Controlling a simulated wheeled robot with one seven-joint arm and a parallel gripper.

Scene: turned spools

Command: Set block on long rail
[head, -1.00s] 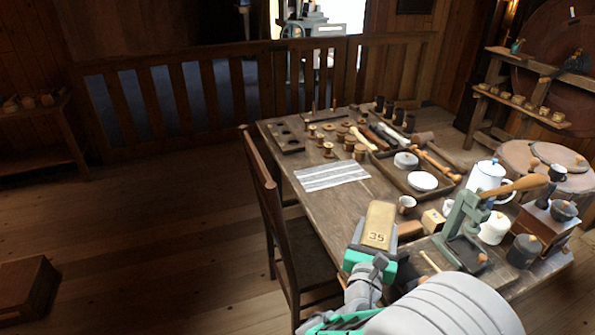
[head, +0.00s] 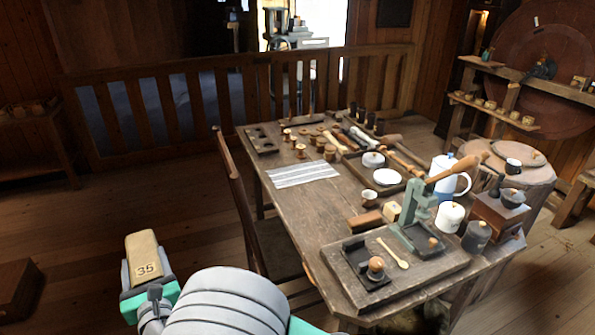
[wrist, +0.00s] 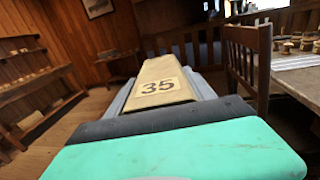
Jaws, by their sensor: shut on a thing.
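The block (head: 144,257) is a tan wooden piece marked 35. My gripper (head: 148,283) is shut on it and holds it up over the floor, left of the table and chair in the head view. In the wrist view the block (wrist: 160,88) points away from me between the grey fingers. The head view shows rails: the wooden fence at the back has a long top rail (head: 240,60), and a shelf rail (head: 530,72) is at the right. I cannot tell which one is the long rail.
The table (head: 330,207) carries spools, a striped cloth (head: 303,174), a green press (head: 418,222), a white pot (head: 450,178) and a dark tray (head: 385,275). A chair (head: 240,200) stands at its left side. The floor at the left is mostly clear.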

